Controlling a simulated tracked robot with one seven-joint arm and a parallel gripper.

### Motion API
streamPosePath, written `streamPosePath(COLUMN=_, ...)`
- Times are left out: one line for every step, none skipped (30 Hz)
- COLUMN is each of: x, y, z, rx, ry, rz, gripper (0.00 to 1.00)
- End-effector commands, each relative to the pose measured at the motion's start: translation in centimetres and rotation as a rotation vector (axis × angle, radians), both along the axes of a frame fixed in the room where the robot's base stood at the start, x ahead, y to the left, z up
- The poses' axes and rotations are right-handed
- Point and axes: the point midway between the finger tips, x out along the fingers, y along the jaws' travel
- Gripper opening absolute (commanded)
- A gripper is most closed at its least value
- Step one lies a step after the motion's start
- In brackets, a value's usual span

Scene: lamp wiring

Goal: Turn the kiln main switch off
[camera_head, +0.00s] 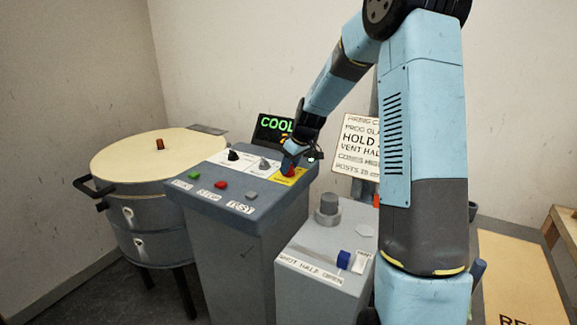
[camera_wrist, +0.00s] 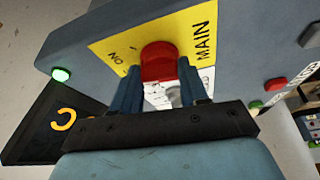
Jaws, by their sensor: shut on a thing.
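The kiln main switch is a red knob (camera_wrist: 159,62) on a yellow plate (camera_wrist: 106,43) lettered "MAIN" and "ON" in the wrist view. In the head view the red knob (camera_head: 291,172) sits at the right end of the control console's sloped top (camera_head: 262,190). My gripper (camera_wrist: 160,75) is shut on the red knob, one blue finger on each side of it. The knob's exact pointing direction is hard to tell, as the fingers cover part of it. A green lamp (camera_wrist: 61,75) is lit near the plate.
The round kiln (camera_head: 150,160) stands left of the console. A black display (camera_head: 273,129) behind it reads "COOL" in green. A black knob (camera_head: 233,155), a grey knob (camera_head: 264,163) and push buttons share the console top. A grey box (camera_head: 320,285) with a blue knob stands at right.

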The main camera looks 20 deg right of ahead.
Motion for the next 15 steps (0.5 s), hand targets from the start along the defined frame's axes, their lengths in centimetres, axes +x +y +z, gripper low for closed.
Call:
streamPosePath(x=0.13, y=-0.25, z=0.0, rx=0.002, ry=-0.001, rz=0.039, gripper=0.13)
streamPosePath(x=0.14, y=-0.27, z=-0.02, rx=0.001, ry=0.0, rz=0.069, gripper=0.13)
streamPosePath(x=0.14, y=-0.27, z=-0.04, rx=0.002, ry=0.0, rz=0.107, gripper=0.13)
streamPosePath(x=0.16, y=-0.29, z=-0.04, rx=0.001, ry=-0.001, rz=0.135, gripper=0.13)
streamPosePath(x=0.17, y=-0.24, z=-0.01, rx=0.001, ry=0.0, rz=0.165, gripper=0.13)
streamPosePath(x=0.21, y=-0.33, z=-0.01, rx=0.001, ry=-0.001, rz=0.201, gripper=0.13)
streamPosePath(x=0.25, y=-0.28, z=-0.01, rx=0.002, ry=-0.001, rz=0.231, gripper=0.13)
streamPosePath(x=0.24, y=-0.29, z=-0.03, rx=0.001, ry=-0.001, rz=0.259, gripper=0.13)
streamPosePath(x=0.27, y=-0.34, z=-0.05, rx=0.001, ry=-0.001, rz=0.297, gripper=0.13)
streamPosePath(x=0.27, y=-0.3, z=-0.04, rx=0.001, ry=-0.001, rz=0.327, gripper=0.13)
streamPosePath(x=0.31, y=-0.32, z=-0.02, rx=0.001, ry=-0.001, rz=0.356, gripper=0.13)
streamPosePath(x=0.35, y=-0.36, z=-0.01, rx=0.001, ry=-0.001, rz=0.393, gripper=0.13)
streamPosePath(x=0.35, y=-0.33, z=-0.04, rx=0.001, ry=-0.001, rz=0.422, gripper=0.13)
streamPosePath(x=0.36, y=-0.33, z=-0.06, rx=0.001, ry=-0.001, rz=0.449, gripper=0.13)
streamPosePath(x=0.38, y=-0.33, z=-0.04, rx=0.001, ry=-0.001, rz=0.487, gripper=0.13)
